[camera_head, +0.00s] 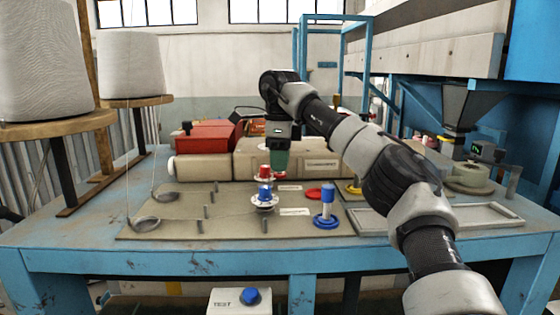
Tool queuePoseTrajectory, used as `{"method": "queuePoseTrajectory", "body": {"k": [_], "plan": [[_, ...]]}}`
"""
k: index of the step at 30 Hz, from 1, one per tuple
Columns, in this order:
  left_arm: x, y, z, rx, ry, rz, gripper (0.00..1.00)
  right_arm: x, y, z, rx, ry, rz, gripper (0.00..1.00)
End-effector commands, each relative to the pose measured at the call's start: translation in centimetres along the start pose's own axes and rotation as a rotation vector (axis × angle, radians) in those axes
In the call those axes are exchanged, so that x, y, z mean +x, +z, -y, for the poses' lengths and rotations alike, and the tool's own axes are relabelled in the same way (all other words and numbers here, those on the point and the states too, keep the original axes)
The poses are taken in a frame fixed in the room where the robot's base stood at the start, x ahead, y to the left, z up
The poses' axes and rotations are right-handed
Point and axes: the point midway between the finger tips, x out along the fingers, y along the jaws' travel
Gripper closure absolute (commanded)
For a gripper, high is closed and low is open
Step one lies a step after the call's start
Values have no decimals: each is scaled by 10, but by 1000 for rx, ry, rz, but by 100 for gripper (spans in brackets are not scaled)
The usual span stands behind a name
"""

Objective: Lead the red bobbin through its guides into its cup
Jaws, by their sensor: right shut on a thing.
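The red bobbin (264,172), red with pale flanges, is at the fingertips of my right gripper (278,168), behind a blue bobbin (264,192). My right gripper points down and is shut on the red bobbin; the exact contact is small and partly hidden. Upright guide pegs (205,211) stand on the left of the board (170,232). Thin threads run from the left side through wire rings (146,224). My left gripper is not in view.
A blue cup (327,222) with a blue post and a yellow cup (354,188) flank the red disc. Large yarn cones (131,66) stand left; beige and red machine housings (230,165) close the back.

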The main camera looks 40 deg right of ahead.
Motion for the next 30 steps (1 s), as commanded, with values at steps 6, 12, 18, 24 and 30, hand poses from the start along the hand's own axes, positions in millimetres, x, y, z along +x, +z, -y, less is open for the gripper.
{"method": "queuePoseTrajectory", "body": {"k": [6,12,18,24,30], "plan": [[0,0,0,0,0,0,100,-3,-25,6,6,-6,0,97],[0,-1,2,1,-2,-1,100,-2,-73,12,4,-3,-1,97],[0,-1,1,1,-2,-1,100,5,-85,13,-1,3,-3,97],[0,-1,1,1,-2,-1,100,18,-84,13,-2,4,-4,97],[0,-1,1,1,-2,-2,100,31,-84,13,-1,4,-4,97]]}}
